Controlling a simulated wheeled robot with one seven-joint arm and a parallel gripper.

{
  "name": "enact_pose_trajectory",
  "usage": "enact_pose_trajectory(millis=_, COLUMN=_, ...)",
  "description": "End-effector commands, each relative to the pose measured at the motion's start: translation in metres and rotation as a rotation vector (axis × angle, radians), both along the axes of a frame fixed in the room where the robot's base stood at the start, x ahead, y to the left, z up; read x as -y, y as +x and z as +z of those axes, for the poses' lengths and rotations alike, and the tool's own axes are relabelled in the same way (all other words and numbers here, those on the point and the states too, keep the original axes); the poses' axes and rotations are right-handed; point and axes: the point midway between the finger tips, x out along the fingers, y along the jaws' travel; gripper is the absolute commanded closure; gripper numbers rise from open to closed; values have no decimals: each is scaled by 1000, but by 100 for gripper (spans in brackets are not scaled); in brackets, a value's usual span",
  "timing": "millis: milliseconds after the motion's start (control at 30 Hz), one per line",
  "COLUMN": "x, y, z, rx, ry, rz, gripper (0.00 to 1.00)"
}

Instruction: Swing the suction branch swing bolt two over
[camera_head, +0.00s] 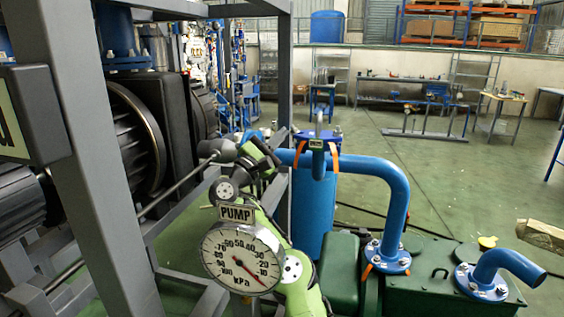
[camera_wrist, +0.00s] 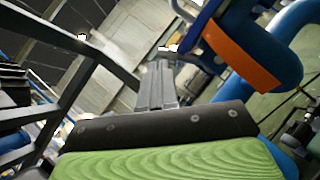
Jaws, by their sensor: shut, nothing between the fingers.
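The blue suction branch (camera_head: 392,185) rises from the green tank and bends to a blue flanged joint (camera_head: 318,136) with orange tags and small metal bolts. I cannot tell which of them is swing bolt two. In the wrist view the joint shows as a blue ring with an orange band (camera_wrist: 238,58). Metal bolt ends (camera_wrist: 182,10) stick out at its upper left. My gripper (camera_wrist: 157,85) is shut and empty, its grey fingers pointing up the picture, left of the ring and apart from the orange band. In the head view my gripper (camera_head: 279,138) is just left of the joint, partly hidden.
A pump pressure gauge (camera_head: 242,258) stands in front of my arm. A grey frame (camera_head: 88,150) with dark machinery fills the left. A second blue elbow pipe (camera_head: 508,265) sits at the lower right. Benches and shelving are far back, with open green floor between.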

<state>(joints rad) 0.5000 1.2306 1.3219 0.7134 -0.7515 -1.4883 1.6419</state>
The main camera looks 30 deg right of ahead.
Motion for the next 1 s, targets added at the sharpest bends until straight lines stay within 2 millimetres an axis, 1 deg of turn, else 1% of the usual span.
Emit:
enact_pose_trajectory(millis=33, x=3, y=-2, z=3, rx=-1, ry=-2, rz=-3, gripper=100)
enact_pose_trajectory(millis=400, x=9, y=-9, z=12, rx=-2, ry=-2, rz=-2, gripper=100)
enact_pose_trajectory(millis=1000, x=12, y=-12, z=16, rx=-4, ry=-4, rz=-3, gripper=100)
